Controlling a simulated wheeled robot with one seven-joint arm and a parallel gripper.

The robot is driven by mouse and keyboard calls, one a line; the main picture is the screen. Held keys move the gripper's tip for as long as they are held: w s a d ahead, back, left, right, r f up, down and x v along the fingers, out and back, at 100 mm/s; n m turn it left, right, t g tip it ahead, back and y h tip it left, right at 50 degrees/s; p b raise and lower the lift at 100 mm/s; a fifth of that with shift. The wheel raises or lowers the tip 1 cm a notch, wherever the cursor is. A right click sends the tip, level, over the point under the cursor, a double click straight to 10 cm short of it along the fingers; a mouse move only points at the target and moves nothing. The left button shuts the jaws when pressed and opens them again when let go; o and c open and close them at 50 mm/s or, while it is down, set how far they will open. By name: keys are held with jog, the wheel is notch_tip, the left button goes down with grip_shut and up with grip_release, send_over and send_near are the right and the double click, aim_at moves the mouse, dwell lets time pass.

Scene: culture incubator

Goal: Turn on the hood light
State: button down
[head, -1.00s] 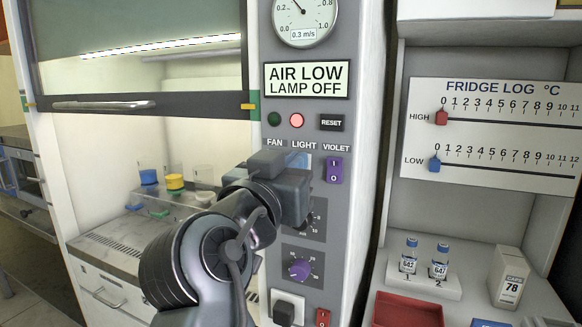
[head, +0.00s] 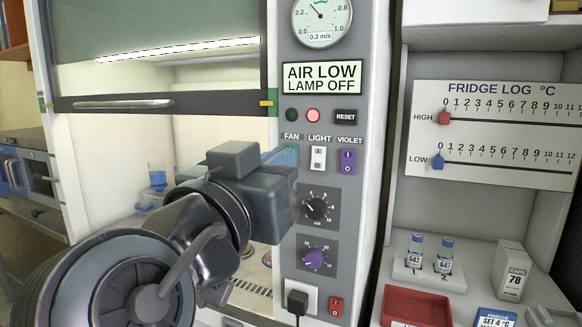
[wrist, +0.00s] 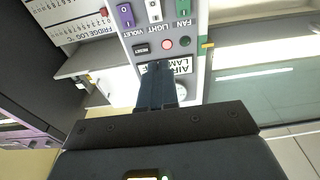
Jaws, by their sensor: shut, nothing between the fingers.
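The white LIGHT rocker switch (head: 318,158) is on the grey hood panel, between the partly hidden green FAN switch (head: 289,154) and the purple VIOLET switch (head: 348,161). The LIGHT switch also shows upside down at the top of the wrist view (wrist: 154,10). The display (head: 321,77) reads AIR LOW, LAMP OFF. My gripper is left of and below the LIGHT switch in the head view, where its fingers are hidden. In the wrist view my gripper (wrist: 158,68) is shut and empty, its dark fingers overlapping the display. Contact with the panel cannot be told.
Above the switches are a green lamp (head: 291,115), a lit red lamp (head: 313,115) and a RESET button (head: 345,117). Two knobs sit below, one black (head: 316,208), one purple (head: 315,259). The hood sash (head: 160,101) is at left, the fridge log board (head: 495,137) at right.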

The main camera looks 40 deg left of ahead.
jog(key=shift+s+d+r, duration=0.1)
jog(key=shift+s+d, duration=0.05)
jog(key=shift+s, duration=0.35)
jog(key=shift+s+d+r, duration=0.1)
jog(key=shift+s, duration=0.35)
jog(key=w+d+f+n+g+y, duration=0.1)
jog(key=d+f+n, duration=0.1)
jog(key=d+f, duration=0.8)
jog(key=w+d+f+n+g, duration=0.15)
jog(key=d+f, duration=0.55)
jog(key=f, duration=0.7)
jog(key=s+d+f+g, duration=0.1)
jog(key=s+d+f, duration=0.35)
jog(key=d, duration=0.25)
jog(key=s+d+f, duration=0.4)
jog(key=d+f, duration=0.2)
jog(key=d, duration=0.1)
jog(key=s+d+r+m+h, duration=0.1)
jog(key=s+d+m+h, duration=0.1)
jog(key=s+d, duration=0.5)
jog(key=s+d+r+m+h, duration=0.1)
jog(key=s+d+m+h, duration=0.2)
jog(key=s, duration=1.2)
jog(key=d+m, duration=0.1)
jog(key=d, duration=0.2)
jog(key=shift+s+d+g, duration=0.15)
jog(key=shift+d+g, duration=0.2)
jog(key=shift+d, duration=0.05)
